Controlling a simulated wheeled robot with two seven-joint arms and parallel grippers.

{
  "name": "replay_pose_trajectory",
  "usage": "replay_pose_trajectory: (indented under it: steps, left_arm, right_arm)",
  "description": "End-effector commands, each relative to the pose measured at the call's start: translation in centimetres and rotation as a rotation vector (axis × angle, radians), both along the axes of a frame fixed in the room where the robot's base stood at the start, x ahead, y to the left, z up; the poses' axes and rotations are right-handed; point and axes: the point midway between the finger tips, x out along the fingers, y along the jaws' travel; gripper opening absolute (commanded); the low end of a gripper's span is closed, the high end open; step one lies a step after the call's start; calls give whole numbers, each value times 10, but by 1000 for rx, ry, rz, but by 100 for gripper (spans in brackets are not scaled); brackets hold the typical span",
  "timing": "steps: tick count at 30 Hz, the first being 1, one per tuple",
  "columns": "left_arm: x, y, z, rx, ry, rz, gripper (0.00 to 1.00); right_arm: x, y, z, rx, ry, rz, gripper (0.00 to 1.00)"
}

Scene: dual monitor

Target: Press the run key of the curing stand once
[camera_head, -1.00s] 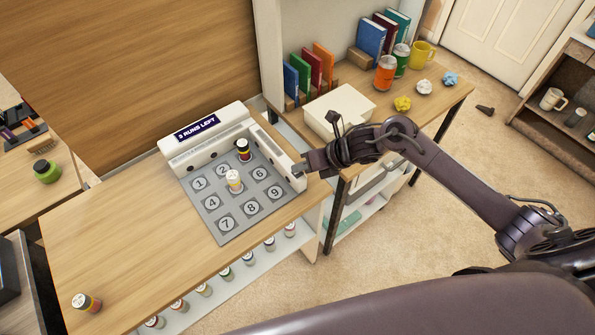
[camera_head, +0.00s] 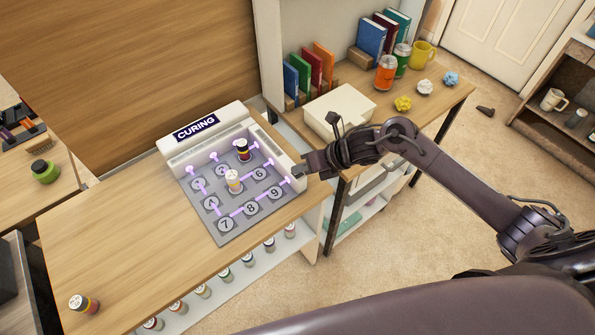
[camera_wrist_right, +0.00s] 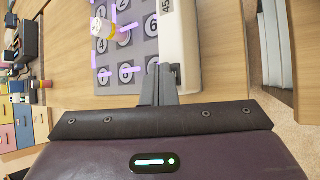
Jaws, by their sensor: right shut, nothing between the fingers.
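The curing stand (camera_head: 205,220) is a grey numbered pad with a white frame, on the wooden table. Its display (camera_head: 197,127) reads "CURING", and purple light bars glow between the pads. My right gripper (camera_head: 301,171) is shut and empty at the front end of the stand's right white arm (camera_wrist_right: 178,35). In the wrist view its fingertips (camera_wrist_right: 159,84) are against or very close to that end; contact and the run key are hidden. My left gripper is out of view.
Several bottles line a shelf below the table edge. To the right, a side table holds a white box (camera_head: 340,105), cans, a yellow mug (camera_head: 422,54) and crumpled paper.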

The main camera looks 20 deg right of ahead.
Motion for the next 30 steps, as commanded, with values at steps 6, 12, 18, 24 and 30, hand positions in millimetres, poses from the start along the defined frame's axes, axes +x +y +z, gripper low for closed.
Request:
replay_pose_trajectory:
  steps: [6,12,18,24,30]
  left_arm:
    - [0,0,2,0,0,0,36]
    - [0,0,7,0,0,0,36]
    - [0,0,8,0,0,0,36]
    - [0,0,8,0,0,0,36]
    - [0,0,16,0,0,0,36]
  right_arm:
    - [-1,0,1,-1,2,1,0]
    - [-1,0,12,-1,2,1,0]
    - [-1,0,15,-1,2,1,0]
    - [-1,0,15,-1,2,1,0]
    - [0,0,27,-1,1,0,0]
